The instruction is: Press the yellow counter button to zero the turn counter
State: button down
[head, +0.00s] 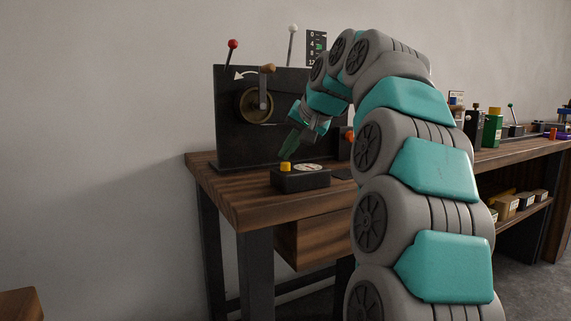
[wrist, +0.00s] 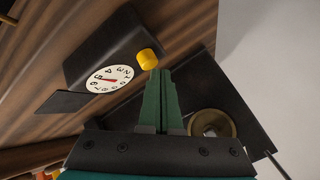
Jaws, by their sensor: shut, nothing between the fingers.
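The yellow counter button (head: 286,167) sits on the left part of a small black counter box (head: 300,183) on the workbench. It also shows in the wrist view (wrist: 148,58), just beyond my fingertips. The white round turn counter dial (wrist: 107,79) with a red pointer is beside the button on the same box. My gripper (head: 284,155) is shut and empty, with its green fingers pointing down at the button. In the wrist view the fingertips (wrist: 159,71) are very close to the button; I cannot tell whether they touch it.
A tall black panel (head: 235,136) with a crank wheel (head: 255,105), a red-knobbed lever (head: 233,44) and a white-knobbed lever (head: 293,28) stands behind the box. The wooden bench top (head: 235,200) is clear at the front left. Bottles and small items stand further right.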

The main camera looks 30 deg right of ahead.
jog(key=shift+f, duration=0.5)
dwell(0.4)
jog(key=shift+r, duration=0.1)
jog(key=shift+r+p, duration=0.6)
jog(key=shift+r, duration=0.25)
jog(key=shift+r, duration=0.1)
notch_tip(320, 180, up, 5)
jog(key=p, duration=0.4)
dwell(0.9)
